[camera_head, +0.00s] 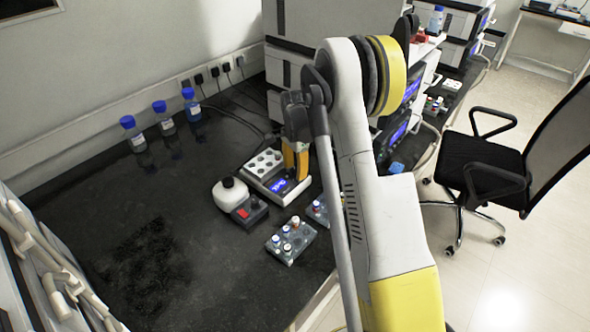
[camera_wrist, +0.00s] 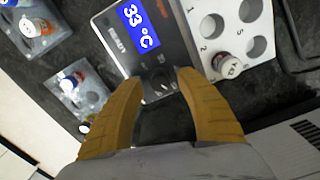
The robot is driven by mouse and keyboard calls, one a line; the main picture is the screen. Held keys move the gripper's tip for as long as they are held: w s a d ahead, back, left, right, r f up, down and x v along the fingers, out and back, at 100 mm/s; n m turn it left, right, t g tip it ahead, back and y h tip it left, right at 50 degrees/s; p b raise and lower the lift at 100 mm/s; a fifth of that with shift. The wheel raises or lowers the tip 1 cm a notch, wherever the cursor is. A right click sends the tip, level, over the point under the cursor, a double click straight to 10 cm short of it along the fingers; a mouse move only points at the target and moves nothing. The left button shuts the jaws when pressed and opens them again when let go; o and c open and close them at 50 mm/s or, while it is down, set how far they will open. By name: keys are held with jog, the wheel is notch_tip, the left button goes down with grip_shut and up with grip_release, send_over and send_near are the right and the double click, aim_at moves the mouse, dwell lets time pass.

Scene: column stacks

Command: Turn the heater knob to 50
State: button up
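The heater (camera_head: 260,181) is a grey-white block with holes on the dark bench. Its blue display (camera_wrist: 139,24) reads 33 °C in the wrist view. The heater knob (camera_wrist: 160,86) is small and dark, below the display on the front panel. My gripper (camera_wrist: 157,80) has its two yellow fingers apart, one on either side of the knob, with nothing visibly clamped. I cannot tell whether the fingertips touch the knob. In the head view my gripper (camera_head: 295,160) is over the heater's right side and hides part of it.
A capped vial (camera_wrist: 227,66) sits at the heater's hole block. A white-topped device (camera_head: 230,194) stands left of the heater. Vial racks (camera_head: 290,240) lie in front. Blue-capped bottles (camera_head: 164,118) stand along the wall. The left bench is clear. A black chair (camera_head: 485,165) stands right.

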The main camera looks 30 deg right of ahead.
aim_at(295, 169)
notch_tip(295, 169, up, 12)
dwell(0.6)
dwell(0.4)
jog(key=s+a+r+n+t, duration=0.4)
jog(key=s+a+r+n, duration=0.5)
jog(key=s+a+r, duration=0.35)
jog(key=s+a+f+n+t, duration=0.1)
jog(key=s+a+n, duration=0.2)
jog(key=s, duration=0.4)
jog(key=s+a+n+t, duration=0.2)
jog(key=s+a+n, duration=0.1)
jog(key=s+n, duration=0.2)
jog(key=shift+s+f, duration=0.4)
jog(key=shift+s, duration=0.95)
